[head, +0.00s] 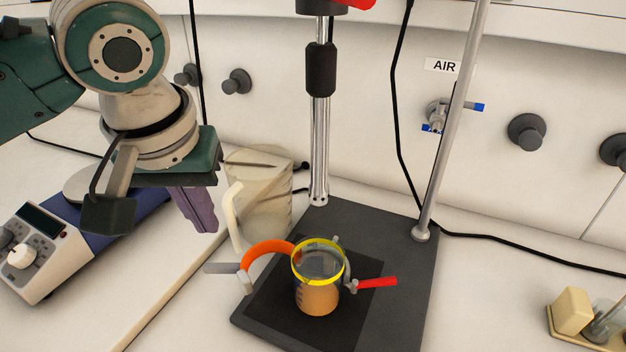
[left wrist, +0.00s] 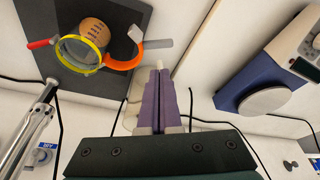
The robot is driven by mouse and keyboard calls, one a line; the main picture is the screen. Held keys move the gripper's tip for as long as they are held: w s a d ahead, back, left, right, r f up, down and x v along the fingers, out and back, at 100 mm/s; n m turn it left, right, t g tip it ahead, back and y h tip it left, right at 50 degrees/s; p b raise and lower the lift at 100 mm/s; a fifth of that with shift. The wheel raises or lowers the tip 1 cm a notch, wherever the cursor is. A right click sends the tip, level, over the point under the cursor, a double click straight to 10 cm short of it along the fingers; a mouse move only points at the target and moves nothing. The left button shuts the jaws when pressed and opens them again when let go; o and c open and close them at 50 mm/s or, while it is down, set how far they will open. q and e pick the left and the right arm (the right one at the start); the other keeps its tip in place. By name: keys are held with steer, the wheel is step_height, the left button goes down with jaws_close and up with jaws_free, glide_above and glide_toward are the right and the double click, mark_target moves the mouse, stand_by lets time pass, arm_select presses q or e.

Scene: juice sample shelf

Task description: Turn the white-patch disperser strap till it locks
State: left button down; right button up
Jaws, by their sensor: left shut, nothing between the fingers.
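The disperser's vertical metal shaft (head: 320,140) hangs behind a beaker (head: 317,293) of orange liquid on the dark base plate (head: 416,262). A yellow ring (head: 318,279) is around the beaker's top. An orange curved strap (head: 262,250) reaches left from it, with a pale block (head: 246,283) and grey bar (head: 221,267) at its end. A red handle (head: 378,282) points right. The strap also shows in the left wrist view (left wrist: 122,64). My right gripper is out of view.
A cream jug (head: 262,190) with a pale handle stands behind the strap, close to my left fingers. A blue and white control unit (head: 50,240) is at the left. A metal stand rod (head: 450,130) rises at the plate's back right. A beige rack (head: 572,310) is far right.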

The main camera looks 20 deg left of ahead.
arm_select(q)
steer(key=x, duration=0.4)
steer(key=b+x, duration=0.1)
steer(key=x, duration=0.4)
steer(key=shift+s+f+b, duration=0.1)
steer(key=shift+s+b, duration=0.1)
steer(key=shift+b, duration=0.1)
